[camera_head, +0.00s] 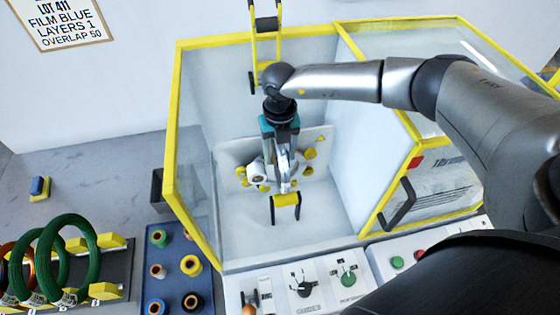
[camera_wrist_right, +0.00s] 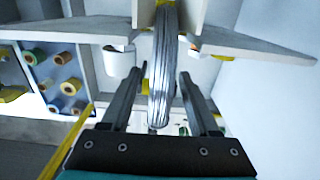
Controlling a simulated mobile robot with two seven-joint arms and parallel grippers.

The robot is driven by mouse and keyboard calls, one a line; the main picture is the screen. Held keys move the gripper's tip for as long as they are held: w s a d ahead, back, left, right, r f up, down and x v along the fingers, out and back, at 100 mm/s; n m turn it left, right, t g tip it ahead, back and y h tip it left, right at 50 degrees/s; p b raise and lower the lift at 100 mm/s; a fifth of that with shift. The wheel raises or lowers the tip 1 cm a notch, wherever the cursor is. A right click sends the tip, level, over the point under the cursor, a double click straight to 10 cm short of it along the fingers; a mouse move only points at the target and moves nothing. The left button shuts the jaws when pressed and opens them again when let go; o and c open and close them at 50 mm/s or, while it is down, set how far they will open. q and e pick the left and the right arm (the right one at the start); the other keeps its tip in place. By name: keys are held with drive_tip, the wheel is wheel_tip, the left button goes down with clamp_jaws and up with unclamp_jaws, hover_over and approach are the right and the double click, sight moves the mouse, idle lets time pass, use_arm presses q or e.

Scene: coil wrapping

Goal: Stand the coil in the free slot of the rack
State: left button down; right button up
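A silver-grey coil (camera_wrist_right: 163,65), seen edge-on in the right wrist view, hangs in the wrapping machine. My right gripper (camera_wrist_right: 161,76) reaches down to it with its two fingers apart, one on each side of the coil's rim, with gaps visible. In the head view the right gripper (camera_head: 283,178) is inside the yellow-framed enclosure; the coil is largely hidden by it there. The rack (camera_head: 118,268) stands at the lower left with green coils (camera_head: 88,236) and an orange-red one upright in it. Which slot is free is hard to tell. My left gripper is not in view.
The enclosure's yellow frame (camera_head: 172,130) and clear walls surround my right gripper. A blue tray of tape rolls (camera_head: 190,265) stands between rack and machine. Control panels (camera_head: 305,287) line the front. A blue and yellow block (camera_head: 40,187) lies on the grey surface.

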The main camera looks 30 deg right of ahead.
clamp_jaws()
drive_tip(key=shift+w+r, duration=0.1)
idle(1.1)
